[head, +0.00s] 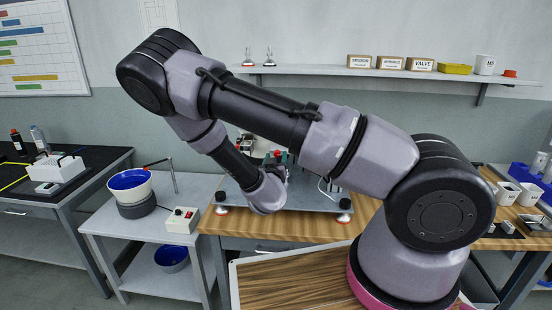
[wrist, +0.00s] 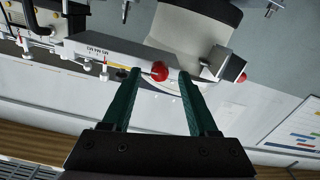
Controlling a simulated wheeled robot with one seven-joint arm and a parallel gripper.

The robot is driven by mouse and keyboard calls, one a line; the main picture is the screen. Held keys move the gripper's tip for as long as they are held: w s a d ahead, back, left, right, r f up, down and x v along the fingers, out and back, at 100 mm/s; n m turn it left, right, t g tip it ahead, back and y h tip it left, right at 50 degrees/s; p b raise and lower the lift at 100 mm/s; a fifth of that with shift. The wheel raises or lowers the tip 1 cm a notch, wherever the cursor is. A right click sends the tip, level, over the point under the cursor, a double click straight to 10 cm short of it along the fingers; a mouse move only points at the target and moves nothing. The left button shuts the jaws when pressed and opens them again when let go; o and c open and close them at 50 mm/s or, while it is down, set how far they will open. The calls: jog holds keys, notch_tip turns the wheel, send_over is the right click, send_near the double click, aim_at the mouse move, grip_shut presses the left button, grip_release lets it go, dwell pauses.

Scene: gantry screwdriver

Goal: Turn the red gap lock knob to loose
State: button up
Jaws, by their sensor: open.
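In the wrist view, the round red gap lock knob (wrist: 159,71) sits on a grey bar of the gantry device (wrist: 120,45), which appears tilted. My gripper (wrist: 158,74) has two green fingers, one on each side of the knob. The fingers are open, with a visible gap on both sides of it; whether the tips reach past it in depth I cannot tell. A yellow pointer or strip and a printed scale lie just left of the knob. In the head view, my arm hides most of the device and gripper; a small red spot shows there, which I cannot identify surely.
The device's grey base plate (head: 318,199) stands on a wooden bench (head: 235,222). Left of it, a side table holds a blue-lined bowl (head: 129,182) and a switch box (head: 182,220). A wall shelf (head: 330,70) with labelled boxes runs behind. Another red part (wrist: 242,77) shows right of the knob.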

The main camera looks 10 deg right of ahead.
jog(key=shift+w, duration=0.15)
jog(key=shift+c, duration=0.3)
jog(key=shift+d, duration=0.1)
grip_shut()
jog(key=shift+n, duration=0.4)
jog(key=shift+f+n, duration=0.15)
jog(key=shift+n, duration=8.45)
